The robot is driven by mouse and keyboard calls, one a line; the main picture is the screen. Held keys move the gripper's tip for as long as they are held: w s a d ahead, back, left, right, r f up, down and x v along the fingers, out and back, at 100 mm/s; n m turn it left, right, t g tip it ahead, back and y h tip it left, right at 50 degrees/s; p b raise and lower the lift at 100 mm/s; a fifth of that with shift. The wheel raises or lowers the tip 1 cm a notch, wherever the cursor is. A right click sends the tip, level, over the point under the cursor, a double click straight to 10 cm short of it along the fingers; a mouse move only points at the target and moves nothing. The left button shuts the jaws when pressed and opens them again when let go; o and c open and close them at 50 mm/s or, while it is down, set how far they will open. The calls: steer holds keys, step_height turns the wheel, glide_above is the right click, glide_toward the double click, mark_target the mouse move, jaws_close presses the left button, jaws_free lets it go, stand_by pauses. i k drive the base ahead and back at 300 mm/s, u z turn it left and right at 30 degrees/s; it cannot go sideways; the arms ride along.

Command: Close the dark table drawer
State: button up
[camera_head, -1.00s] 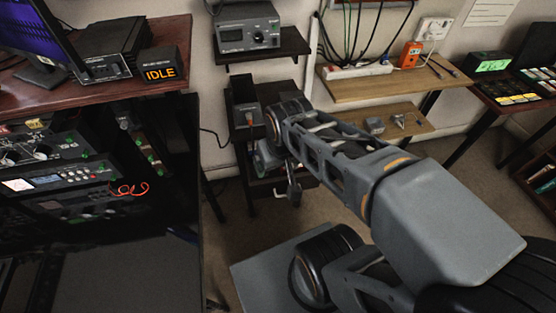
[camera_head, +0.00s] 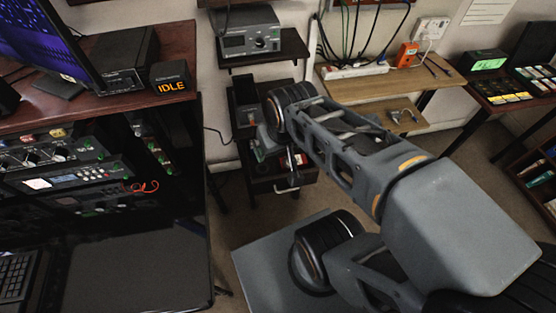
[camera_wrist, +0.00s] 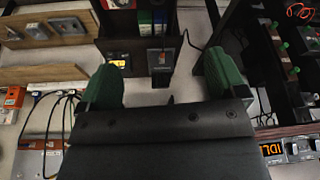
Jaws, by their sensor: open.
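The dark table drawer (camera_head: 262,186) is in the small dark stand behind my arm in the head view. It stands pulled out, with a pale handle (camera_head: 287,190) on its front and coloured items inside. My arm covers part of it. In the wrist view, which is upside down, the coloured contents show at the top centre, beyond my gripper (camera_wrist: 164,80). My gripper's two green-padded fingers are wide apart with nothing between them. In the head view the gripper is mostly hidden behind the arm; I cannot tell its exact distance from the drawer.
A grey instrument (camera_head: 248,40) sits on a dark shelf above. A wooden shelf (camera_head: 385,88) with a power strip is on the right. A dark rack desk (camera_head: 150,225) with electronics stands at left, below a box reading IDLE (camera_head: 170,77). Some floor is clear right of the drawer.

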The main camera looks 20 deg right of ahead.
mark_target(273, 181)
steer(key=z, duration=0.9)
steer(key=k, duration=0.6)
steer(key=u, duration=0.9)
